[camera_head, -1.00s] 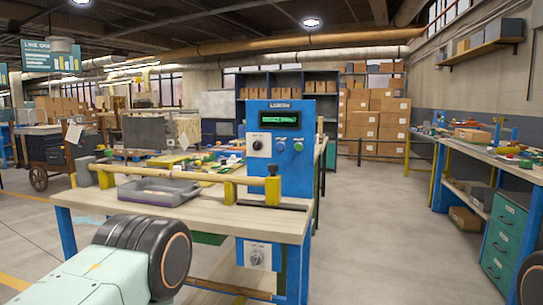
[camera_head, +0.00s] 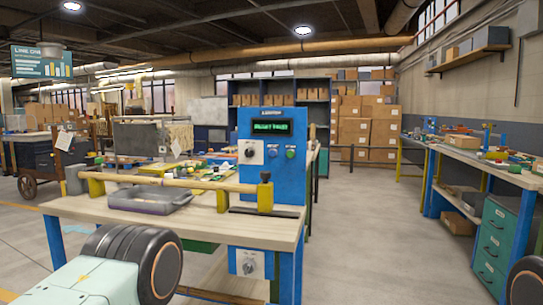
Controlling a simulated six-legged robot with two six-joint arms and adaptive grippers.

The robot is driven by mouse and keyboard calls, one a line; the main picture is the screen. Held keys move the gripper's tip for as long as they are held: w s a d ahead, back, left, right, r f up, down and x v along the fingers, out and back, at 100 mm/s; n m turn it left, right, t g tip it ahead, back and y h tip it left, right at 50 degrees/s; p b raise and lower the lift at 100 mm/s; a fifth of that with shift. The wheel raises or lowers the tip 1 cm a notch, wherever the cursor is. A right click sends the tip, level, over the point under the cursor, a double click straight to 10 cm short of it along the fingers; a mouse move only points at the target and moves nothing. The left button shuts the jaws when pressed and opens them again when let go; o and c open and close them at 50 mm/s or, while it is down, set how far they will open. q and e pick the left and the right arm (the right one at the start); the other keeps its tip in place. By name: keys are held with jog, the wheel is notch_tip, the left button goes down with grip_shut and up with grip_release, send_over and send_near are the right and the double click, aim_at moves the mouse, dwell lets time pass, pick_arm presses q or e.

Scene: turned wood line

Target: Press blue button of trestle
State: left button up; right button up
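A blue upright panel (camera_head: 273,185) stands at the right end of the nearest wooden-topped bench (camera_head: 210,225). It carries a small dark display with green text (camera_head: 271,126), a white plate with a black knob (camera_head: 250,152), a blue button (camera_head: 272,150) and a green button (camera_head: 291,152) to its right. Part of my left arm shows at the bottom left, and a bit of my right arm at the bottom right edge. Neither gripper is in view. Nothing of mine touches the panel.
A long wooden spindle (camera_head: 170,182) rests on yellow supports across the bench, with a grey tray (camera_head: 150,199) beneath it. A lower white control box (camera_head: 250,263) sits under the benchtop. A side bench (camera_head: 470,150) with teal drawers stands right. The floor (camera_head: 370,220) between is clear.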

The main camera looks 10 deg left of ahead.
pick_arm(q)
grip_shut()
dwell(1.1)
